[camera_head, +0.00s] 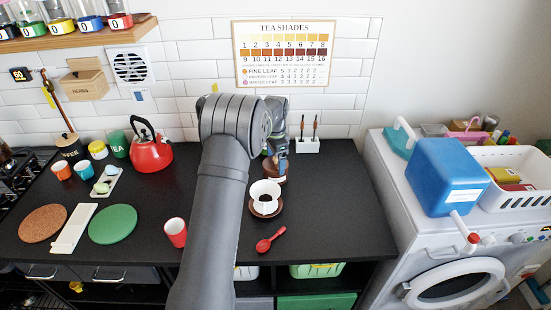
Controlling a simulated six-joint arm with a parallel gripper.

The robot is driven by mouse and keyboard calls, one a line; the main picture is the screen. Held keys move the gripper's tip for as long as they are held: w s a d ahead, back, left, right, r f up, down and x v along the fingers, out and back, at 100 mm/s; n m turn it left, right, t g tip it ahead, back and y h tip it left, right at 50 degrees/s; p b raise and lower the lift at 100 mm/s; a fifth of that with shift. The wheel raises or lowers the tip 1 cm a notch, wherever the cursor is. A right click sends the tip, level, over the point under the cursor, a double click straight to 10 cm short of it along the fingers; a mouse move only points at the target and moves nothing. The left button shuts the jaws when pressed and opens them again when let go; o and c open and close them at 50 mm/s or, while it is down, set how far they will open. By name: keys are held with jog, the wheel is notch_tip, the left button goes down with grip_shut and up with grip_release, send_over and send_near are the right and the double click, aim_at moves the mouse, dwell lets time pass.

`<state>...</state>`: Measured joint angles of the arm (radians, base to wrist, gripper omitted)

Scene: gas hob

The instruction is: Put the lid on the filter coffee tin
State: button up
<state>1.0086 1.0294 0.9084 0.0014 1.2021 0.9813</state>
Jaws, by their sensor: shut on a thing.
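My gripper (279,149) points down at the back of the black worktop, right of centre, partly hidden by my own wrist. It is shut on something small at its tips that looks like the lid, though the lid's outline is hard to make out. A brown tin (274,174), probably the filter coffee tin, stands directly below the gripper. My arm covers its left side. I cannot tell whether the lid touches the tin's rim.
A white dripper (265,193) on a brown base stands in front of the tin, with a red scoop (270,241) and a red cup (176,232) nearer. A white holder (307,145) stands right of the gripper. The worktop's right part is clear. A red kettle (151,153) stands left.

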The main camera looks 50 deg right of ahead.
jog(key=shift+f, duration=0.2)
jog(key=o, duration=0.8)
jog(key=shift+r, duration=0.1)
notch_tip(320, 180, up, 17)
jog(key=shift+r, duration=0.15)
notch_tip(320, 180, down, 18)
jog(key=shift+r, duration=0.25)
dwell(0.4)
jog(key=shift+r, duration=0.1)
